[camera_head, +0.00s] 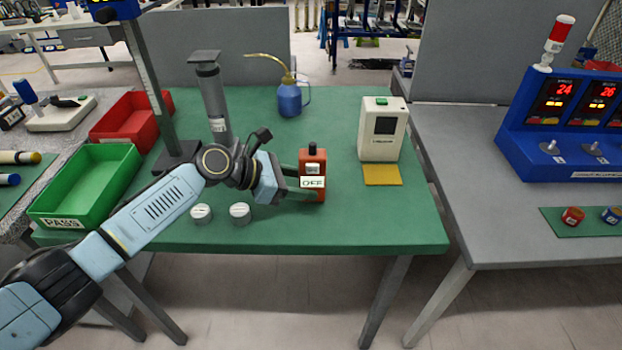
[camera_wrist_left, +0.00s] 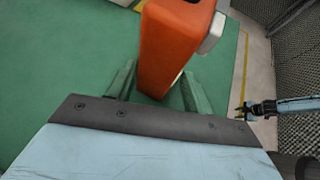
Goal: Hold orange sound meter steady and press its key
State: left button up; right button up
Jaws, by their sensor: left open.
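The orange sound meter (camera_head: 312,158) stands upright on the green table, with a dark knob on top, a pale key or panel on its front and an "OFF" label below. My left gripper (camera_head: 303,183) reaches it from the left, low down, with its jaws open. In the left wrist view the meter (camera_wrist_left: 172,50) stands between the two green-grey fingers (camera_wrist_left: 158,92); I cannot tell whether either finger touches it. What seems to be my right gripper (camera_wrist_left: 244,111) shows small at the right of that view, away from the meter; its jaws are unclear.
On the green table (camera_head: 350,232) are two round white-topped pieces (camera_head: 240,212), a grey cylinder (camera_head: 213,100), a blue oil can (camera_head: 289,98) and a cream device (camera_head: 381,130) by a yellow pad (camera_head: 382,175). Green (camera_head: 85,180) and red trays (camera_head: 128,118) lie left.

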pick_arm(q)
jog(key=shift+w+d+f, duration=0.2)
jog(key=shift+d+f, duration=0.1)
jog(key=shift+d, duration=0.35)
jog(key=shift+d+f, duration=0.15)
jog(key=c, duration=0.6)
pick_arm(e)
jog(key=shift+w+a, duration=0.2)
jog(key=shift+a, duration=0.5)
jog(key=shift+d, duration=0.1)
grip_shut()
jog(key=shift+d, duration=0.2)
jog(key=shift+s+d, duration=0.1)
jog(key=shift+d, duration=0.05)
jog(key=shift+a, duration=0.4)
